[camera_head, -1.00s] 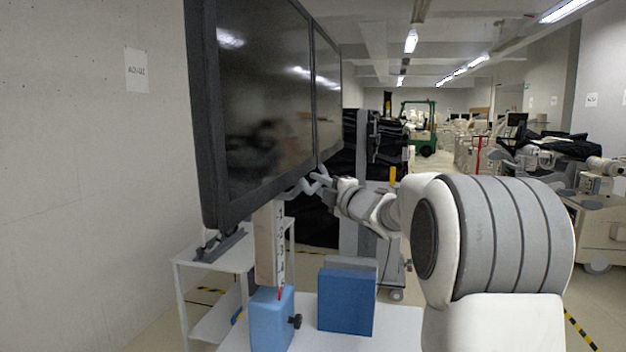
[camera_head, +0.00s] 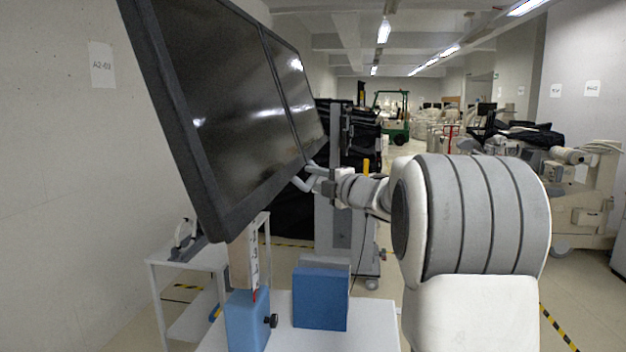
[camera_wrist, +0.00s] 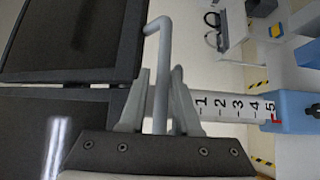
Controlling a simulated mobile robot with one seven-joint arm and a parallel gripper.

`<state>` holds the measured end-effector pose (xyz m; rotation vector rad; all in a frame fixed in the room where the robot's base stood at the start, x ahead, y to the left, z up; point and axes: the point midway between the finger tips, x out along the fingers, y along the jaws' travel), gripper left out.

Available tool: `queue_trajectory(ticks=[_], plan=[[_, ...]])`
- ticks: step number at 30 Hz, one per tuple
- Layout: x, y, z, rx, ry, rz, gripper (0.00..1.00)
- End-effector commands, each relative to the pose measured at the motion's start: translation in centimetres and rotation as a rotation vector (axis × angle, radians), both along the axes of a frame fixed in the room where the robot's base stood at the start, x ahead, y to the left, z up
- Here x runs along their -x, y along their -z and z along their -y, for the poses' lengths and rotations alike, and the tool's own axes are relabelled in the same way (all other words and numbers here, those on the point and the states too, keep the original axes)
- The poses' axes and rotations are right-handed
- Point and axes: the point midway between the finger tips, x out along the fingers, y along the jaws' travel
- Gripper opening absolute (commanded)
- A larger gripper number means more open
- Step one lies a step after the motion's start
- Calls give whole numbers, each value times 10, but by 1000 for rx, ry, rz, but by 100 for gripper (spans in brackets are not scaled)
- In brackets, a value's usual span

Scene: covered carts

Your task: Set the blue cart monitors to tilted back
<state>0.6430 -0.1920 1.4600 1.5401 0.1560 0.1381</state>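Two dark monitors (camera_head: 215,95) sit side by side in one frame at the upper left of the head view. Their faces are tilted back, with the lower edge nearer than the top. They are on a pale post (camera_head: 243,262) with a number scale, which rises from a blue block (camera_head: 247,320) on a white cart (camera_head: 375,311). A grey bent handle (camera_wrist: 161,70) comes from the monitors' lower side. My gripper (camera_wrist: 160,85) has one finger on each side of the handle and appears shut on it. In the head view my gripper (camera_head: 318,181) is at the monitors' lower right corner.
A larger blue box (camera_head: 320,298) stands on the cart beside the post. A white side table (camera_head: 195,257) is at the left, near the wall. Black-covered equipment (camera_head: 295,215) stands behind. The aisle to the right is open, with other carts (camera_head: 580,205) further right.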

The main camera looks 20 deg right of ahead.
Motion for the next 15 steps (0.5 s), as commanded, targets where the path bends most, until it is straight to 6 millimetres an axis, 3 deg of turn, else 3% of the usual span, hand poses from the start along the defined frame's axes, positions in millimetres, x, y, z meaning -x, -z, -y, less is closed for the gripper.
queue_trajectory(ticks=[8,15], plan=[[17,2,3,1,0,-1,31],[70,1,14,2,2,1,31]])
